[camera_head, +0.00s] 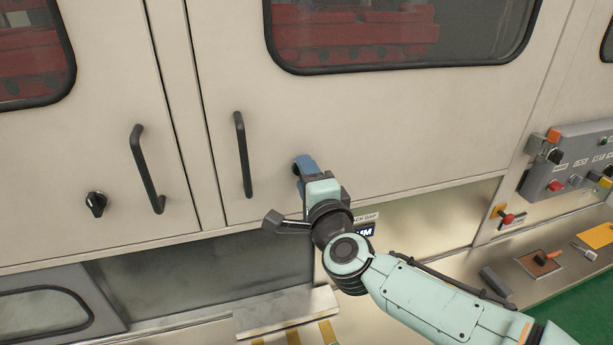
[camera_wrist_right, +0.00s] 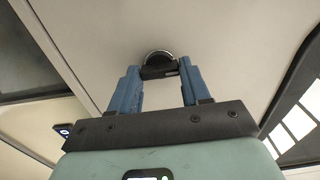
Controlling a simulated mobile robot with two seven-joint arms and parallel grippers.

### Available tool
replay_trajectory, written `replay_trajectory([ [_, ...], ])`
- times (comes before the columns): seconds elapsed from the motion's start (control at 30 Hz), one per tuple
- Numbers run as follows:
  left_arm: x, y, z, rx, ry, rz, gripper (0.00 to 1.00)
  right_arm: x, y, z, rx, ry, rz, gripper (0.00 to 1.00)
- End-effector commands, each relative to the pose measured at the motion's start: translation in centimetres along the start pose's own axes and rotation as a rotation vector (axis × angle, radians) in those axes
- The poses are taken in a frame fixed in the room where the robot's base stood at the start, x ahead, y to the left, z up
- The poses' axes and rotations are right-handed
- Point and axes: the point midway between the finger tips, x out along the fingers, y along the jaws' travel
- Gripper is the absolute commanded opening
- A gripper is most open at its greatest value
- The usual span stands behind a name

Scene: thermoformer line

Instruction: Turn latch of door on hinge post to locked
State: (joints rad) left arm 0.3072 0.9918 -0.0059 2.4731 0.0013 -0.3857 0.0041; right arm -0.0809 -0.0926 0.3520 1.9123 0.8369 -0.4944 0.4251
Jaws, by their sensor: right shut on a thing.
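My right gripper (camera_head: 303,167) is at the lower part of the right-hand cream door (camera_head: 265,110), to the right of that door's black bar handle (camera_head: 241,155). Its blue fingers hide most of what they hold in the head view. In the right wrist view, the right gripper (camera_wrist_right: 158,75) is shut on a dark latch knob (camera_wrist_right: 158,70) with a bright round rim behind it, set on the door face. Another black latch knob (camera_head: 96,203) sits on the left-hand door (camera_head: 60,150), untouched. My left gripper is out of view.
The left-hand door has its own black bar handle (camera_head: 147,170). A grey control box (camera_head: 572,165) with buttons juts out at the right, above a ledge (camera_head: 545,262) holding small items. Below the doors are an open gap and a pale plate (camera_head: 285,312).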

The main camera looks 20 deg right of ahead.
Motion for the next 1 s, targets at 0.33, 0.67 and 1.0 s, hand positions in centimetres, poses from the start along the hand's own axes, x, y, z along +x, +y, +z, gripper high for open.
replay_trajectory([
  [0.33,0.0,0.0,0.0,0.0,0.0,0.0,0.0,0.0,0.0,0.0,-0.003,0.0,0.0,0.72],
  [0.67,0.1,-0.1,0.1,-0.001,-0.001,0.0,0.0,-0.4,0.0,0.0,-0.002,0.0,-0.001,0.72],
  [1.0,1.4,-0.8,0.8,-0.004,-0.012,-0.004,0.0,-6.9,0.0,-0.1,-0.003,0.001,-0.004,0.72],
])
